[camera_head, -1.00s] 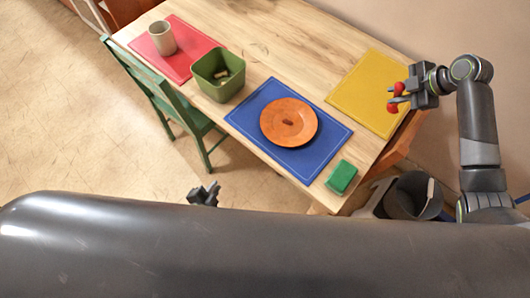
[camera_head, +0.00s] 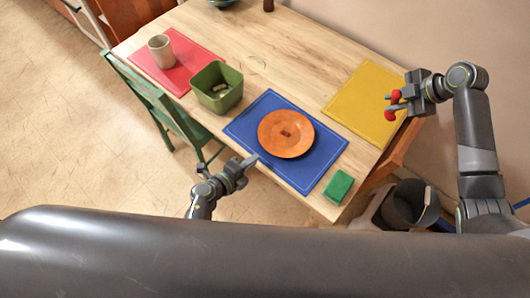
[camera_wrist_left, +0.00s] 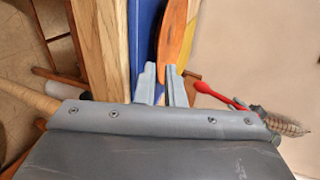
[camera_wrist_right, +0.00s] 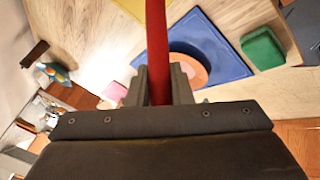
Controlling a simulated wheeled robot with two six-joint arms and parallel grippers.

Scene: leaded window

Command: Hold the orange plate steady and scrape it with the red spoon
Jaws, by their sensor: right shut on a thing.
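The orange plate (camera_head: 300,148) lies on the blue mat (camera_head: 256,115), with a small dark brown bit (camera_head: 285,133) near its middle. In the left wrist view the plate (camera_wrist_left: 172,45) shows edge-on beyond the fingertips. My left gripper (camera_head: 246,165) is beside the near left edge of the blue mat, apart from the plate. Its two fingers (camera_wrist_left: 164,82) are apart with nothing between them. My right gripper (camera_wrist_right: 159,85) is shut on the red spoon (camera_wrist_right: 156,40) and holds it above the yellow mat's right side. The spoon (camera_wrist_left: 222,97) also shows in the left wrist view.
A green sponge (camera_head: 338,186) lies at the table's near right corner. A green square bin (camera_head: 230,96) stands left of the blue mat. A green chair (camera_head: 150,95) is at the left edge. The yellow mat (camera_head: 362,100) is bare.

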